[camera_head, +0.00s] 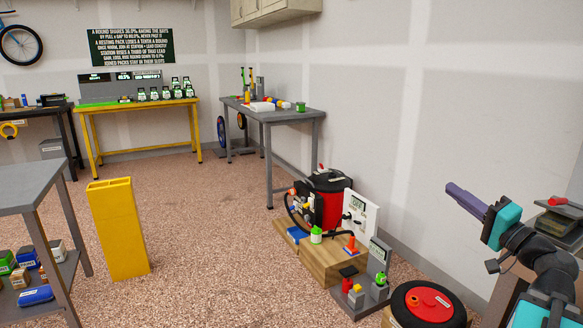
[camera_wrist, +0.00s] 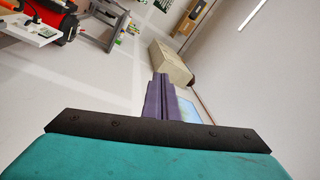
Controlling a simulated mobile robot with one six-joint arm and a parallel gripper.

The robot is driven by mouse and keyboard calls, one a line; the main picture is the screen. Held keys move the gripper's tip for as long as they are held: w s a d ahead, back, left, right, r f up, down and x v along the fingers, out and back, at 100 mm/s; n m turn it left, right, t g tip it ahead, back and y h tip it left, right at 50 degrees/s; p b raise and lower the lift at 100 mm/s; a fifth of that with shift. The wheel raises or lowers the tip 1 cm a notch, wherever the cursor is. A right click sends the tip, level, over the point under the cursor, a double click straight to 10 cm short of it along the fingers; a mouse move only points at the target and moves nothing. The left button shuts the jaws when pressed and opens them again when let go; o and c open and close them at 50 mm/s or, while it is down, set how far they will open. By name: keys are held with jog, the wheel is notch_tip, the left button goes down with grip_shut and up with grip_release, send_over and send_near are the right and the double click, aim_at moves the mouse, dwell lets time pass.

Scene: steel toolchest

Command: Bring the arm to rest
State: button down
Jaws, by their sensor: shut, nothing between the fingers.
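My gripper (camera_head: 455,190) shows at the right of the head view, with purple fingers pointing up and to the left and a teal body behind them. Its fingers are together with nothing between them. It is held in the air in front of the bare right wall, touching nothing that I can see. In the wrist view the closed purple fingers (camera_wrist: 158,80) stand up from the middle of the black and teal gripper body. My arm is bent at the lower right of the head view.
A red-topped round drum (camera_head: 428,303) stands below my arm. A grey table (camera_head: 295,116), a yellow table (camera_head: 93,148) and a yellow box (camera_head: 120,240) stand farther left. The middle floor is clear.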

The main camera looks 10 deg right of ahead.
jog(key=w+a+f+n+g+y+p, duration=0.1)
jog(key=w+a+f+g+y+p, duration=0.15)
jog(key=w+a+f+p, duration=0.45)
jog(key=w+a+f+g+y+p, duration=0.15)
jog(key=w+a+f+g, duration=0.25)
jog(key=a+f, duration=0.6)
jog(key=s+a+f+n+g+p, duration=0.1)
jog(key=s+a+f+g+p, duration=0.25)
jog(key=a+f, duration=0.5)
jog(key=s+a+f+n+g+p, duration=0.25)
jog(key=a+f+p, duration=0.3)
jog(key=a, duration=0.55)
jog(key=s+a+f+n+g+p, duration=0.1)
jog(key=s+a+f+g+p, duration=0.3)
jog(key=s+a+f+g, duration=0.4)
jog(key=s+f+n+g+h+p, duration=0.1)
jog(key=s+f+h+p, duration=0.1)
jog(key=s+f, duration=0.5)
jog(key=s+f+n+g+h+p, duration=0.2)
jog(key=s+f+p, duration=0.1)
jog(key=s, duration=0.8)
jog(key=s+d+f+n+g+h, duration=0.2)
jog(key=s+d+h, duration=0.3)
jog(key=d, duration=0.4)
jog(key=shift+s+d+f, duration=0.25)
jog(key=shift+s+f, duration=0.15)
jog(key=shift+s, duration=0.25)
